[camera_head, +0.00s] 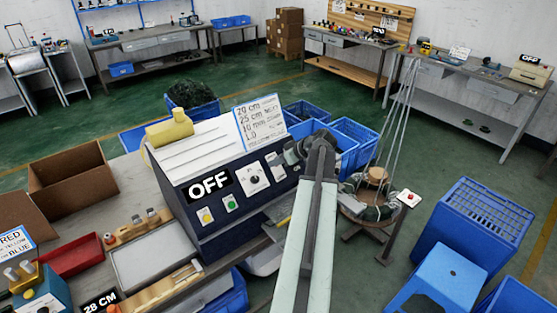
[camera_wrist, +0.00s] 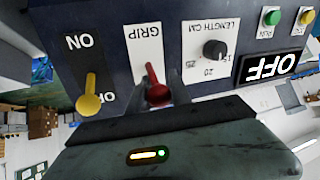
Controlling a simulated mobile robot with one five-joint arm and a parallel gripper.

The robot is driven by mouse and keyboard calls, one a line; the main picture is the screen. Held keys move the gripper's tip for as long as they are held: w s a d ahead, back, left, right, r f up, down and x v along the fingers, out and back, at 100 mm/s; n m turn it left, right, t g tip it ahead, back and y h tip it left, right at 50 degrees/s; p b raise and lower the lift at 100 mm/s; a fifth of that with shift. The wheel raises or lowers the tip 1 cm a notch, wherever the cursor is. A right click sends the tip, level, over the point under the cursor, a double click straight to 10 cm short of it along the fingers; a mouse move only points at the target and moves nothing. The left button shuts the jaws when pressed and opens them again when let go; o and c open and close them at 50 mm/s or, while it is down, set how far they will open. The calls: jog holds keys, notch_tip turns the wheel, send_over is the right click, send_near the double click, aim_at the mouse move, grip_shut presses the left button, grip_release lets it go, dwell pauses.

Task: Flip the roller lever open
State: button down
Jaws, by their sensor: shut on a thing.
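The roller lever appears to be the red lever (camera_wrist: 152,75) on the white plate marked GRIP, in the wrist view, which shows the panel upside down. My gripper (camera_wrist: 158,100) is shut on this lever, its fingertips close to the panel. Its dark body hides the lower part of that view. In the head view my gripper (camera_head: 310,148) is at the right end of the dark blue machine (camera_head: 217,215), and my arm hides the red lever.
A yellow lever (camera_wrist: 89,100) on an ON/OFF plate is beside the red one. A black knob (camera_wrist: 214,49) marked LENGTH CM and an OFF sign (camera_wrist: 270,67) are on the other side. A wire stand (camera_head: 375,205) is right of my arm.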

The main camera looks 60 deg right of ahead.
jog(key=shift+a, duration=0.1)
jog(key=c, duration=1.2)
grip_release()
jog(key=shift+s+r+p, duration=0.35)
jog(key=shift+r+p, duration=0.05)
jog(key=shift+p, duration=0.05)
jog(key=p+v, duration=0.4)
jog(key=v, duration=0.2)
jog(key=shift+s+r, duration=0.15)
jog(key=shift+s, duration=0.2)
